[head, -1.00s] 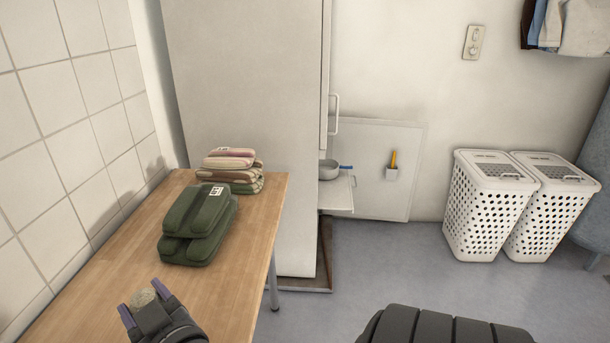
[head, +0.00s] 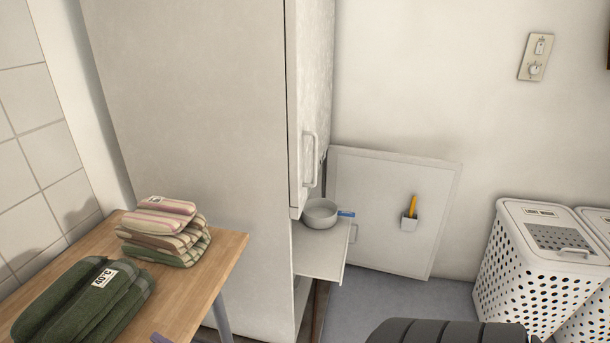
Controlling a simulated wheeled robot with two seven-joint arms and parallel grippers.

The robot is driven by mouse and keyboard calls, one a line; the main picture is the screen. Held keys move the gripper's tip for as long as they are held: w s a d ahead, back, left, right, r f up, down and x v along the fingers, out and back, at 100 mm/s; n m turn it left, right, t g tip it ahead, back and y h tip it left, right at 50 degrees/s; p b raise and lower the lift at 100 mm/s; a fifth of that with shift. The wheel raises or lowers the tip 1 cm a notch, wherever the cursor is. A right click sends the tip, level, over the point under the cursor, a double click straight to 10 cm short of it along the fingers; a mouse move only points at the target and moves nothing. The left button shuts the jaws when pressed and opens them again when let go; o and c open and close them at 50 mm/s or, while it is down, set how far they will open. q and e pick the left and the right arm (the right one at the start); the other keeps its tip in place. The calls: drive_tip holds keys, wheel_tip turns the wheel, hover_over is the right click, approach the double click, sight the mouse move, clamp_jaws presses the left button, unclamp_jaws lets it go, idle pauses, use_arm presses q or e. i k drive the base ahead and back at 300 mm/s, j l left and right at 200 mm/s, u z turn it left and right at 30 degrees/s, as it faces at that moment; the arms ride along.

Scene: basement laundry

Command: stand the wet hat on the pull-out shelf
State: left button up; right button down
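The pull-out shelf (head: 318,262) is a white board sticking out low from the tall pale cabinet, right of the table. A round grey pan (head: 320,213) with a blue handle stands at its back; the front part is bare. I cannot make out a wet hat anywhere in the head view. Only a purple fingertip of my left gripper (head: 160,339) shows at the bottom edge, over the table's front. Whether it is open, and what it holds, is cut off. My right gripper is out of view.
The wooden table (head: 215,262) holds a green folded stack (head: 85,305) labelled 40°C and a striped folded stack (head: 165,230). The cabinet (head: 200,120) rises behind it. A white panel (head: 385,190) with a small holder leans on the wall. Perforated hampers (head: 530,270) stand right.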

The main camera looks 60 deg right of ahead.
sight(308, 254)
drive_tip(key=l, duration=0.5)
drive_tip(key=k+l+u, duration=0.1)
drive_tip(key=l, duration=0.4)
drive_tip(key=k+l, duration=0.1)
drive_tip(key=l, duration=0.4)
drive_tip(key=k+l+u, duration=0.1)
drive_tip(key=l, duration=0.9)
drive_tip(key=k+l+u, duration=0.1)
drive_tip(key=l, duration=0.35)
drive_tip(key=i+l+u, duration=0.15)
drive_tip(key=l, duration=0.85)
drive_tip(key=k, duration=0.1)
